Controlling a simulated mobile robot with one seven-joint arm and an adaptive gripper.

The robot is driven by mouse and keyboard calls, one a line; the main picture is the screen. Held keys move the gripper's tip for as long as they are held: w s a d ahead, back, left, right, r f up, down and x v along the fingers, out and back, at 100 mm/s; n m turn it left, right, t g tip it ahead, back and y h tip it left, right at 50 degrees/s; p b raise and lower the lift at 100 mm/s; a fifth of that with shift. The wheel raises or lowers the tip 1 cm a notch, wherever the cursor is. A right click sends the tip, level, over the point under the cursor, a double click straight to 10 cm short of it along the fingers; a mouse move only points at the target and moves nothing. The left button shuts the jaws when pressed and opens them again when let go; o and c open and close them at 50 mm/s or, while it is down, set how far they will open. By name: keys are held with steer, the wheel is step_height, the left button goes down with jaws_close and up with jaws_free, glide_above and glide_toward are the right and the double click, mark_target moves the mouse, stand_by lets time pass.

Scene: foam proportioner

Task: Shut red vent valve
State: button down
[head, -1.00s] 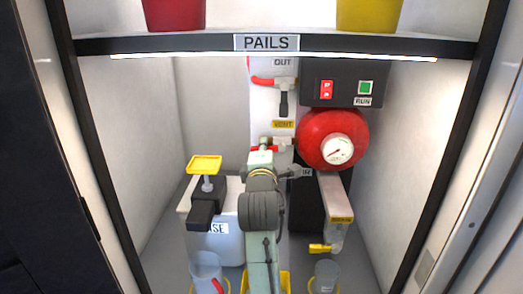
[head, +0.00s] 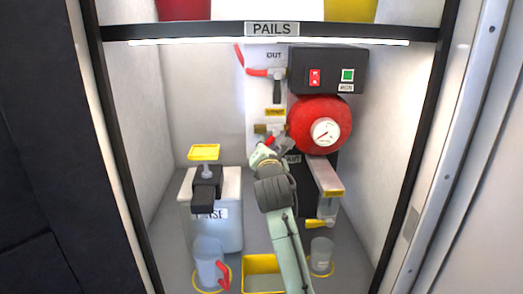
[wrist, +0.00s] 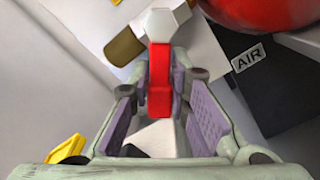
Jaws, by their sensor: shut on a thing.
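The red vent valve handle (wrist: 160,82) runs from a pale hex hub (wrist: 165,24) down between my fingers in the wrist view. A brass-coloured stub (wrist: 124,46) sticks out left of the hub. In the head view my gripper and wrist hide most of the handle; a little red shows by the fingers. The handle's exact angle is hard to tell there.
The red round tank with gauge (head: 320,124) sits close to the right of my gripper. A white rinse tank (head: 228,190) stands left, with a clear jug (head: 208,262) in front. A yellow-handled spout (head: 322,222) is at right.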

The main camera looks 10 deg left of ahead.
steer(key=shift+w+d+f+n+b, duration=0.2)
steer(key=shift+d+n+b, duration=0.35)
steer(key=shift+n, duration=0.7)
steer(key=shift+w+d+f+n+b, duration=0.15)
steer(key=shift+d+n+b, duration=0.35)
steer(key=shift+n, duration=0.7)
steer(key=shift+w+d+f+n+b, duration=0.1)
steer(key=shift+d+f+n+b, duration=0.2)
steer(key=shift+n+b, duration=0.7)
steer(key=shift+d+r+n, duration=0.1)
steer(key=shift+n, duration=0.35)
steer(key=c, duration=1.5)
jaws_free()
steer(key=v, duration=1.2)
steer(key=shift+r, duration=0.1)
